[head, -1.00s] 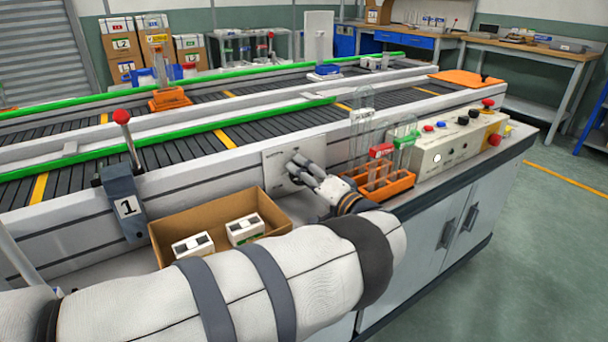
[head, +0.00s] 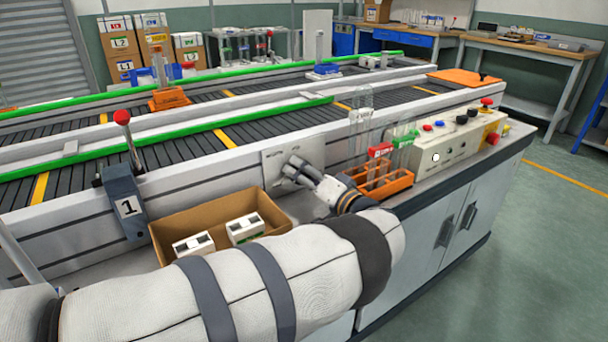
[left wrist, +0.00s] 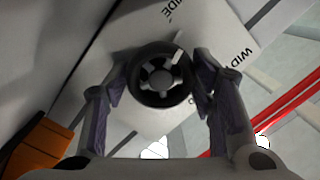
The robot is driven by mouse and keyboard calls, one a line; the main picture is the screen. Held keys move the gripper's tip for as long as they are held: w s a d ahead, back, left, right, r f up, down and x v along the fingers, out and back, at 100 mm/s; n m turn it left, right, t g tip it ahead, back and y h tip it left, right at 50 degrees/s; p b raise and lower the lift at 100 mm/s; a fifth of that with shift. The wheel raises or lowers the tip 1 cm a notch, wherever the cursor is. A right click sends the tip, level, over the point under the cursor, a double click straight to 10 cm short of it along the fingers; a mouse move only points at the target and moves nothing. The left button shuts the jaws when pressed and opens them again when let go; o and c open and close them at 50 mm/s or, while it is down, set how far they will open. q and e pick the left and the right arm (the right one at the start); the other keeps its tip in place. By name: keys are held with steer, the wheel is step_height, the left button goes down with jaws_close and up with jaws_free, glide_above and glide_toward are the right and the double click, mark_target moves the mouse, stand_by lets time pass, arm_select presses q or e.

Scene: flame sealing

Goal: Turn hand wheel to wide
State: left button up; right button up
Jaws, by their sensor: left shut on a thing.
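The hand wheel (left wrist: 160,79) is a dark, spoked round wheel with a light pointer mark at its upper right rim in the left wrist view. It sits on a pale plate (left wrist: 215,30) printed with WIDE in two places. The plate (head: 308,152) also shows on the conveyor's side in the head view, where my gripper hides the wheel. My left gripper (left wrist: 164,82) has one finger on each side of the wheel and is shut on its rim. In the head view the left gripper (head: 290,170) reaches the plate from the front. My right gripper is not in view.
An orange rack (head: 398,184) with glass tubes stands just right of my left gripper. A control box (head: 455,143) with buttons is beyond it. A cardboard box (head: 180,221) with white packs lies to the left. A grey post marked 1 (head: 122,190) stands further left.

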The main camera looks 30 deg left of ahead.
arm_select(q)
steer(key=o, duration=1.1)
steer(key=shift+s+d, duration=0.2)
steer(key=shift+d, duration=0.05)
steer(key=v, duration=1.1)
steer(key=shift+d, duration=0.25)
